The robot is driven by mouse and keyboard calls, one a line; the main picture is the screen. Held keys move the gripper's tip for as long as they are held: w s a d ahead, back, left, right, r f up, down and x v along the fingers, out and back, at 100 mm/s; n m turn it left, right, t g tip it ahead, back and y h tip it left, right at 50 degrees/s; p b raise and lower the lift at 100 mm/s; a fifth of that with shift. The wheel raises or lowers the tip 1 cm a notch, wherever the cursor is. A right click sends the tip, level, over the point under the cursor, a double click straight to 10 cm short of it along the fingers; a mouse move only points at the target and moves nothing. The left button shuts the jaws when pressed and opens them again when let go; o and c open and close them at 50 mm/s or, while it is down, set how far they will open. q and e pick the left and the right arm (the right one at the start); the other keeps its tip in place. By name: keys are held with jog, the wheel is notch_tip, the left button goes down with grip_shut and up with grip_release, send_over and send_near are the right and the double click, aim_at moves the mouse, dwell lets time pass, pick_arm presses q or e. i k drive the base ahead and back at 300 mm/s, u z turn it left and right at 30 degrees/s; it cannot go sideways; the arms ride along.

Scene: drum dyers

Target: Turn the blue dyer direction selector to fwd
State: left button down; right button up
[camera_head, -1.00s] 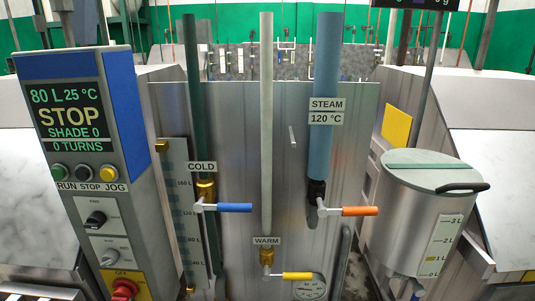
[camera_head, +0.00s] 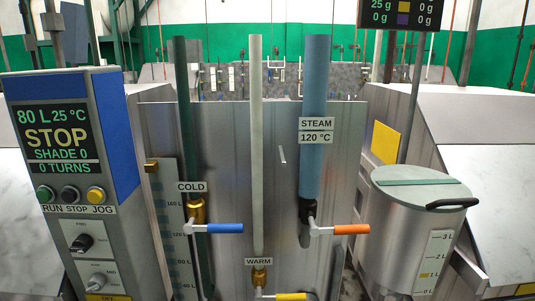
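The blue-topped dyer control panel (camera_head: 75,150) stands at the left. Its screen (camera_head: 55,139) reads 80 L, 25 °C, STOP, SHADE 0, 0 TURNS. Below the RUN, STOP and JOG buttons is a black selector knob (camera_head: 80,243) on a pale plate with small labels. The knob's body slants from lower left to upper right; the labels are too small to read surely, so I cannot tell its setting. A second knob (camera_head: 96,281) sits below it, with a MID label beside it. Neither of my grippers is in view.
Right of the panel are the cold valve with a blue handle (camera_head: 225,228), the warm valve with a yellow handle (camera_head: 290,296) and the steam valve with an orange handle (camera_head: 351,229). A lidded grey drum (camera_head: 400,240) stands at the right.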

aim_at(82, 242)
jog(key=k, duration=0.5)
jog(key=u, duration=2.05)
jog(key=i, duration=1.35)
jog(key=z, duration=2)
